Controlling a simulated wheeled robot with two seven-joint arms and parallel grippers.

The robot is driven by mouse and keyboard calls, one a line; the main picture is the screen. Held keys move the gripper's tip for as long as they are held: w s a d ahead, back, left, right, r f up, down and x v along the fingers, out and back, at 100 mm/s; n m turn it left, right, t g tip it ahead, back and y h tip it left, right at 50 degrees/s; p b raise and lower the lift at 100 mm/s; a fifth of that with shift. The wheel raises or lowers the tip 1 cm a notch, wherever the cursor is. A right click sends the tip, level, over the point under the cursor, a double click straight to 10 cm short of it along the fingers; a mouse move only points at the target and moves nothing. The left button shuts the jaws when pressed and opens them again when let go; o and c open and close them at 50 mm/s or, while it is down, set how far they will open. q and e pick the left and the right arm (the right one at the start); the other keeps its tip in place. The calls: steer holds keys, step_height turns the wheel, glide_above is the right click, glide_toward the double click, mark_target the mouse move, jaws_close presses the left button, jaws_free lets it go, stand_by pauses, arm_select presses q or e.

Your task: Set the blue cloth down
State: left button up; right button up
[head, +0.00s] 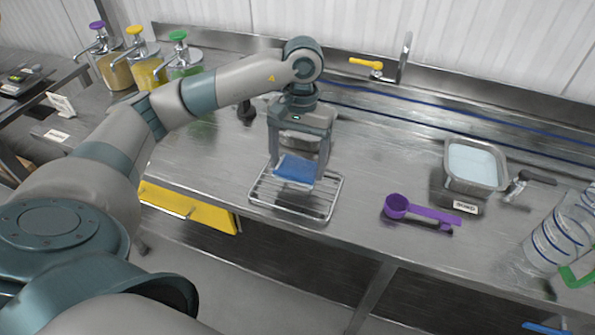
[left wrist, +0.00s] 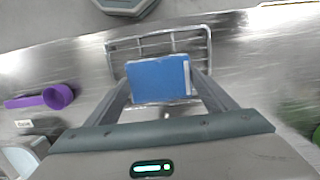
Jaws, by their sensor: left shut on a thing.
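The blue cloth (head: 295,169) is a flat, folded rectangle held between the fingers of my left gripper (head: 298,176). In the left wrist view the cloth (left wrist: 158,79) fills the space between the two fingertips, with a pale strip at its right edge. The gripper points down over a wire rack (head: 262,203) on the steel counter. The rack (left wrist: 111,62) also shows around the cloth in the left wrist view. I cannot tell whether the cloth touches the rack. My right gripper is not in view.
A purple scoop (head: 397,207) lies right of the rack. A metal pan (head: 448,180) of pale liquid stands farther right, with clear stacked containers (head: 553,243) at the right edge. Pump dispensers (head: 178,62) stand at the back left. A yellow panel (head: 190,208) hangs below the counter's front edge.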

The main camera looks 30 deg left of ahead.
mark_target(298, 165)
arm_select(q)
steer(key=shift+f+p, duration=0.9)
steer(key=shift+f, duration=1.05)
steer(key=shift+f, duration=0.2)
steer(key=o, duration=0.9)
steer(key=shift+r, duration=0.1)
